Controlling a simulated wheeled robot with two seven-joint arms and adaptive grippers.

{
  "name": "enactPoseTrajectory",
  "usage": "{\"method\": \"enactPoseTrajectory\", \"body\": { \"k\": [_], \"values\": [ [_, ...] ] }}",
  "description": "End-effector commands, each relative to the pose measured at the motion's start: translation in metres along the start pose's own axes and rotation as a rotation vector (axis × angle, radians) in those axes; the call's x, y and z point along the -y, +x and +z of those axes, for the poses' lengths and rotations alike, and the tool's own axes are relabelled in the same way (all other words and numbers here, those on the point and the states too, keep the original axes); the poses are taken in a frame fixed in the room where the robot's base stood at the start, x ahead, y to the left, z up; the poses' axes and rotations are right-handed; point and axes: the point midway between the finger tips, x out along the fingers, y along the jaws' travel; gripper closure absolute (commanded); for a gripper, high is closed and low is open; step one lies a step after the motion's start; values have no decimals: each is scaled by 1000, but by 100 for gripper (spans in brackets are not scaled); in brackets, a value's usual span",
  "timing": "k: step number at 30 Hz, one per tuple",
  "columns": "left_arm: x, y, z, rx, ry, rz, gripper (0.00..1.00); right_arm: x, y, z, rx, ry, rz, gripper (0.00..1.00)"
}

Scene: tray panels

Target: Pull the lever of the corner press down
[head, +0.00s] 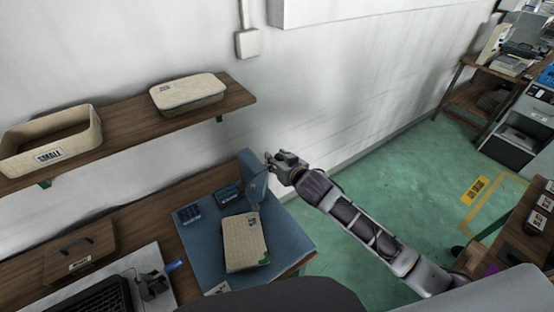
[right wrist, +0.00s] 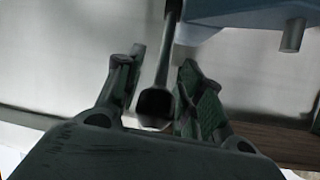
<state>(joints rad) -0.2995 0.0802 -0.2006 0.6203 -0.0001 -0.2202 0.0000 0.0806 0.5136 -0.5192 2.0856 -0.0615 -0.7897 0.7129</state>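The corner press is blue, with an upright head (head: 253,178) at the back right of its blue base plate (head: 200,245). A beige tray panel (head: 243,242) lies on the plate. My right gripper (head: 272,160) is beside the top of the press head. In the right wrist view, the press lever (right wrist: 157,102) is a dark rod with a rounded knob, standing between the two spread fingers (right wrist: 163,72). The fingers are open; whether one touches the knob I cannot tell. In the head view the lever is hard to make out behind the gripper. My left gripper is out of view.
Two small dark-blue boxes (head: 189,213) (head: 228,194) sit on the press plate. A shelf (head: 130,135) with beige trays (head: 188,95) hangs on the wall to the left. Open green floor (head: 400,180) lies to the right.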

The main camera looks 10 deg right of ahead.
Motion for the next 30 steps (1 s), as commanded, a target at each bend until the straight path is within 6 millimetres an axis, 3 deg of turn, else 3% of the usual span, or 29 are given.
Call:
{"method": "enactPoseTrajectory", "body": {
  "k": [6, 15, 30],
  "values": [
    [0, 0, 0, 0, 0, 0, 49, 0, 0, 0, 0, 0, 0, 63],
    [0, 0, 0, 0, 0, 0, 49, 0, 0, 0, 0, 0, 0, 100],
    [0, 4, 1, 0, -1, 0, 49, 0, 0, 1, -13, 3, -3, 100]
  ]
}}
